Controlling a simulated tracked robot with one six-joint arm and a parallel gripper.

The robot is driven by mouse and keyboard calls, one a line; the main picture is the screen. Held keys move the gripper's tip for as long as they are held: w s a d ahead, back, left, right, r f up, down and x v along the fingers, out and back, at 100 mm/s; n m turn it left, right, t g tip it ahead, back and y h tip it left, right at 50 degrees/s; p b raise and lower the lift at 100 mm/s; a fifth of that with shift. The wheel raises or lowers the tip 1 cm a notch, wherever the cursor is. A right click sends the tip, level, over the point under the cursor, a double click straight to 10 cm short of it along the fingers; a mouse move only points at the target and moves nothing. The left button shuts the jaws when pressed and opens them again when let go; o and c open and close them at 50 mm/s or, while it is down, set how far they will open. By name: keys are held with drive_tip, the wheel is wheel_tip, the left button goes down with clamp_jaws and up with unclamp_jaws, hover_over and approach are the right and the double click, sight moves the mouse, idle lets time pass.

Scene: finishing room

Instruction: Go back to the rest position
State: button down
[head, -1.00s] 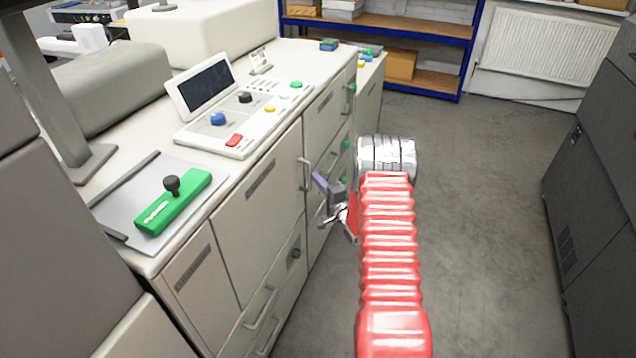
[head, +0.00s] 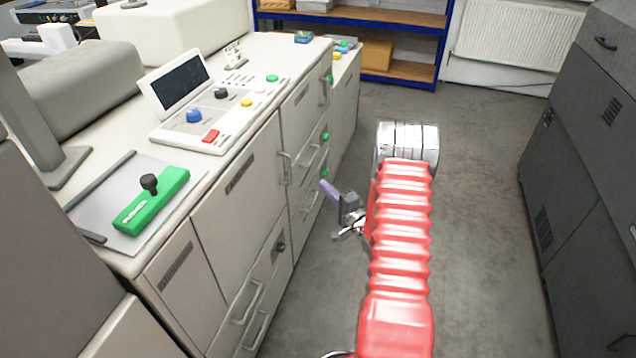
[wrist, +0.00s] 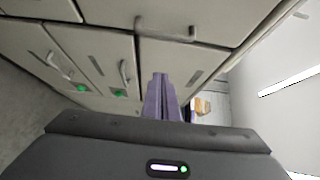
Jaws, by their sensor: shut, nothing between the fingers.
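My gripper (wrist: 160,95) shows in the wrist view with its purple fingers together and nothing between them. In the head view my gripper (head: 328,190) is beside my red-sleeved arm, in front of the pale cabinet fronts and above the aisle floor. It appears apart from the cabinet doors. Part of the gripper is hidden behind its own dark housing and the arm.
The pale machine cabinet (head: 225,195) with handles runs along the left. On it are a control panel (head: 215,120) and a green block with a black knob (head: 152,200). A dark grey cabinet (head: 590,150) stands right. Grey floor (head: 480,230) between is clear.

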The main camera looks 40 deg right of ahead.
drive_tip(key=shift+s, duration=0.5)
idle(0.3)
